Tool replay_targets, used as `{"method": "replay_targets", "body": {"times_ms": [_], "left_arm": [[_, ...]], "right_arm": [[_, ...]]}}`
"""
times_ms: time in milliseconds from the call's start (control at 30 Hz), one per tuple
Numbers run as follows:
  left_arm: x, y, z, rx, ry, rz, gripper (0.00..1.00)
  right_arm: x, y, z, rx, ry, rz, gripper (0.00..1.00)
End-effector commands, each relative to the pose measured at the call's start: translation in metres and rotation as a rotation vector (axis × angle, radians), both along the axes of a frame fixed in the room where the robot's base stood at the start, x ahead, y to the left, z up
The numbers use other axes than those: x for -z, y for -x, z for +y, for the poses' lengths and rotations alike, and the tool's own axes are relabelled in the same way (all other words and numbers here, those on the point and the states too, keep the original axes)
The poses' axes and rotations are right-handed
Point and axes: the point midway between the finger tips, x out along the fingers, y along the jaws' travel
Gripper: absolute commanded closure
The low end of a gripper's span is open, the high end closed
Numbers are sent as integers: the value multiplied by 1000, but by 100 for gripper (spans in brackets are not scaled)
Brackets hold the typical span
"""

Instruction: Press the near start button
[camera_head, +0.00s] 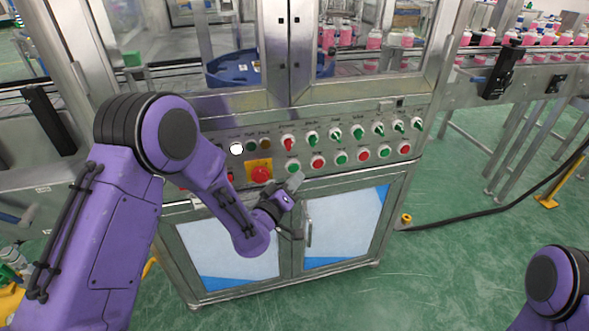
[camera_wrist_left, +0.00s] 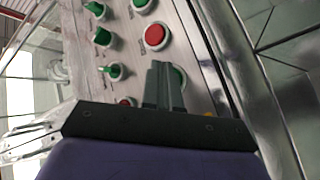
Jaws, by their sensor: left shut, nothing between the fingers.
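The control panel (camera_head: 330,140) on the machine front has a lower row of alternating green and red buttons. The leftmost green button (camera_head: 293,166) of this row is just above my left gripper (camera_head: 295,181), which is shut and empty. In the left wrist view the shut fingers (camera_wrist_left: 162,70) partly hide a green button (camera_wrist_left: 179,76); a red button (camera_wrist_left: 155,37) shows clear beyond them. I cannot tell whether the fingertips touch the panel. No label marks the near start button legibly. My right gripper is out of view.
A red emergency button (camera_head: 260,174) on a yellow plate sits left of the gripper. An upper row of green and red switches (camera_head: 335,134) sticks out above the buttons. Cabinet doors (camera_head: 345,228) with handles are below. A conveyor (camera_head: 520,65) with pink bottles runs at right.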

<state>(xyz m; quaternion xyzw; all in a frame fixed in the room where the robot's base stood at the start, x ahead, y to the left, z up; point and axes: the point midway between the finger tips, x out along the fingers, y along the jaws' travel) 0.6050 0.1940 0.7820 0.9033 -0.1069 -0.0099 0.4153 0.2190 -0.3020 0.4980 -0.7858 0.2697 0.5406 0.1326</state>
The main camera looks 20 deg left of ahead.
Motion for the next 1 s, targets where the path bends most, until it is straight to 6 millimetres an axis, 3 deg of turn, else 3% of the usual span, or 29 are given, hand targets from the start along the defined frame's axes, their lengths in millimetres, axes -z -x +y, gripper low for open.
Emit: {"method": "replay_targets", "body": {"times_ms": [1000], "left_arm": [[0, -7, 5, 0, 0, 0, 100]], "right_arm": [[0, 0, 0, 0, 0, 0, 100]]}}
